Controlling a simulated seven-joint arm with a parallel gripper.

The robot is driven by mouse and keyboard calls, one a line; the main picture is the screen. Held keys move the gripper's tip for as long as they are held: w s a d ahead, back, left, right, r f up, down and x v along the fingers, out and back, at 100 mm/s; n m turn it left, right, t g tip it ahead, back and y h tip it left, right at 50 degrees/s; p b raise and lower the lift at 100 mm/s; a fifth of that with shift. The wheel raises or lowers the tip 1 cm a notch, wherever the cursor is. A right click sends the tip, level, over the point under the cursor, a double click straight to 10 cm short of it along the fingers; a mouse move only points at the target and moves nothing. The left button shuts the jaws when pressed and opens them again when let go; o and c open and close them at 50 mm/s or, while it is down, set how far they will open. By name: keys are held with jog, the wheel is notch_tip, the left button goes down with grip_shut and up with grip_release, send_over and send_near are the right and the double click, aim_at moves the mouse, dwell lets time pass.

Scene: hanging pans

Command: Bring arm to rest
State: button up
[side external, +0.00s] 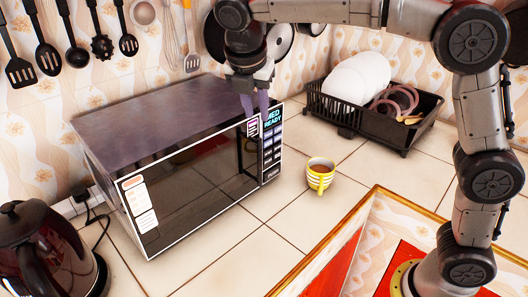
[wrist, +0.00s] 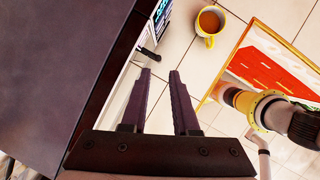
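My gripper (side external: 255,106) points down at the right front end of the microwave (side external: 150,105), close to its top front edge. I cannot tell whether it touches the microwave. In the wrist view my gripper (wrist: 160,72) has its two dark fingers apart with nothing between them. The microwave's dark top (wrist: 50,70) fills the left of that view, and its lit panel (side external: 271,145) reads "READY". My arm reaches in from the right side, over the dish rack side of the counter.
A yellow striped mug (side external: 320,180) with brown drink stands right of the microwave; it also shows in the wrist view (wrist: 209,24). A black dish rack (side external: 410,133) holds white plates. Pans (side external: 280,40) and utensils (side external: 48,58) hang behind. A kettle (side external: 35,250) stands front left.

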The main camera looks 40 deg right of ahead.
jog(key=s+d+r+m+t+y, duration=0.1)
jog(key=s+d+r+m, duration=0.15)
jog(key=s+d, duration=0.35)
jog(key=s+d+r+m+y, duration=0.15)
jog(key=s+d+m, duration=0.25)
jog(key=s, duration=0.5)
jog(key=s+a+f+m+t+y, duration=0.1)
jog(key=s+f+m+t, duration=0.1)
jog(key=s+f+m, duration=1)
jog(key=shift+a+m, duration=0.3)
jog(key=shift+m, duration=1.85)
jog(key=shift+y, duration=0.25)
